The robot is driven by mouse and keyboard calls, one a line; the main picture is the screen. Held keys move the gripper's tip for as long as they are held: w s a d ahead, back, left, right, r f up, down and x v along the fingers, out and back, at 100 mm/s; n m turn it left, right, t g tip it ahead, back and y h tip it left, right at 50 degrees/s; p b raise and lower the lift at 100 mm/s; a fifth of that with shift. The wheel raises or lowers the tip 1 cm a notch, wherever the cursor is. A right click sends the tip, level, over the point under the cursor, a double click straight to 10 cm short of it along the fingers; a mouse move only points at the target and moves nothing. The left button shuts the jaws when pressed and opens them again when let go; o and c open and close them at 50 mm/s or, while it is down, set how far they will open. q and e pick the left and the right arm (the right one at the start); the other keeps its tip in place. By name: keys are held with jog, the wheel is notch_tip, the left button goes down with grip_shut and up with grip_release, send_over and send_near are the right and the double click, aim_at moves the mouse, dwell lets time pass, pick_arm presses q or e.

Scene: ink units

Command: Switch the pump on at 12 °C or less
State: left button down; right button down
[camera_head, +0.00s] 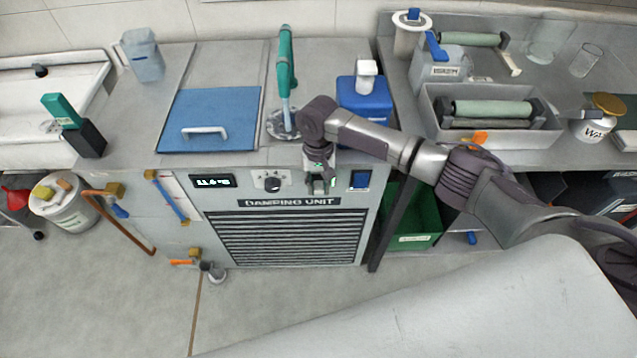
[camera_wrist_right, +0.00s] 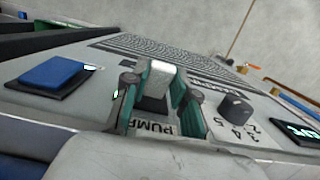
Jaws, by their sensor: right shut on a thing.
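The damping unit (camera_head: 290,203) is a grey cabinet with a labelled front panel. Its small dark display (camera_head: 213,181) shows light digits that I cannot read surely. My right gripper (camera_head: 318,184) is at the panel, between the dial and the blue square button. In the right wrist view the gripper's two green-padded fingers (camera_wrist_right: 157,92) are shut on the pump switch (camera_wrist_right: 161,68), a pale-topped lever with a dark body. The word PUMP is printed beside it. Whether the switch is on or off I cannot tell. My left gripper is not in view.
The dial (camera_head: 272,183) is left of the gripper; the blue button (camera_head: 360,179) is right. A green crate (camera_head: 412,215) is right of the cabinet.

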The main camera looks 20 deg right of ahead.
aim_at(318, 184)
jog(key=c, duration=0.9)
grip_release()
jog(key=r, duration=0.4)
jog(key=w+r, duration=0.1)
jog(key=r, duration=0.7)
jog(key=shift+w+d, duration=0.2)
jog(key=shift+w, duration=0.1)
